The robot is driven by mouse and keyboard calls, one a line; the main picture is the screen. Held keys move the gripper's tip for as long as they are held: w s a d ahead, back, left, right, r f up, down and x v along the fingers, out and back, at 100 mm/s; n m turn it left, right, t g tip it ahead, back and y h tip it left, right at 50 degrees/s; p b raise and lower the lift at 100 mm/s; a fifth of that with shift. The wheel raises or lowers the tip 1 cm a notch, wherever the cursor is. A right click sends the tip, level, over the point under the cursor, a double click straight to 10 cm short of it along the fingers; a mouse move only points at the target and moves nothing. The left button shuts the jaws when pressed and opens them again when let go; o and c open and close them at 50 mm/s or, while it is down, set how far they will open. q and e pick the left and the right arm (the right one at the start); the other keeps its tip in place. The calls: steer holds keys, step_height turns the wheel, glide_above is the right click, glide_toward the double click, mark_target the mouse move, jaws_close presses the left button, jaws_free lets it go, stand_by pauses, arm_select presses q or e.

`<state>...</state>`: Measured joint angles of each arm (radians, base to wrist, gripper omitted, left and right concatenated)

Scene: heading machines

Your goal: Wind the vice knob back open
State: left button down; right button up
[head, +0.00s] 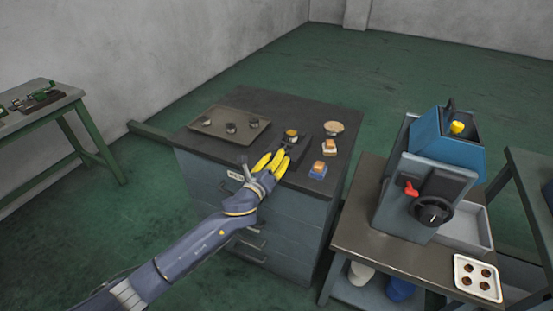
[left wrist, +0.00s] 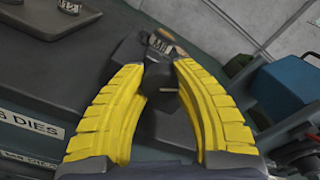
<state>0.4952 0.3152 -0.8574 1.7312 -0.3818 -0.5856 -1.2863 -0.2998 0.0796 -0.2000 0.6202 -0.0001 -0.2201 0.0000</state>
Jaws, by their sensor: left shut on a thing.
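My left gripper (head: 281,156) reaches over the front edge of the dark bench top. In the left wrist view its yellow fingers (left wrist: 160,72) are shut on the dark vice knob (left wrist: 158,84), one on each side. The fingers hide the knob in the head view. The dark vice (head: 303,146) stands just beyond the fingertips. A small round metal die (left wrist: 163,44) with marking on it sits at the vice, and it shows as a brass-topped piece (head: 291,132) in the head view. Whether the jaws touch it I cannot tell. My right gripper is not in view.
A tray (head: 229,112) with several dark dies lies at the left of the drawer bench (head: 268,105). Two small blocks (head: 329,147) and a round dish (head: 334,127) stand right of the vice. A blue machine (head: 445,150) with a black handwheel stands on the right table.

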arm_select(q)
steer(key=n, duration=0.6)
steer(key=shift+s+d+f+n, duration=0.15)
steer(key=shift+f+n, duration=0.15)
steer(key=n, duration=0.5)
steer(key=shift+d+r+n, duration=0.1)
steer(key=shift+n, duration=0.3)
steer(key=c, duration=0.9)
jaws_free()
steer(key=shift+r, duration=0.15)
steer(key=shift+s+a, duration=0.35)
steer(key=v, duration=1.1)
